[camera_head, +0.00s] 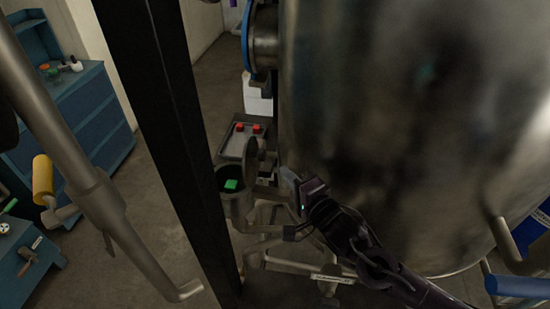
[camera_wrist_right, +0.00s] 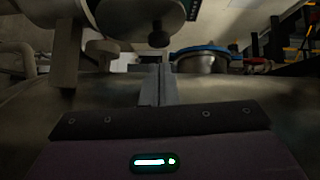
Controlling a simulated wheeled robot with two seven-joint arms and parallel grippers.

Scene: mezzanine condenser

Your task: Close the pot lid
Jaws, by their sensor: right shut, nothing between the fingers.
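The small metal pot (camera_head: 238,208) stands low beside the big tank in the head view. Its round lid (camera_head: 250,160) is open, tipped up at the pot's back right edge. A bright green block (camera_head: 231,184) shows inside the pot. My right gripper (camera_head: 287,177) is shut and empty, to the right of the pot and lid and apart from them in the picture. In the right wrist view its closed fingers (camera_wrist_right: 158,84) point toward a rounded metal part with a dark knob (camera_wrist_right: 158,38); I cannot tell if this is the lid. My left gripper is out of view.
The large metal tank (camera_head: 400,110) fills the right side, close to my right arm. A black post (camera_head: 165,120) stands left of the pot. Pipes (camera_head: 290,266) run below it.

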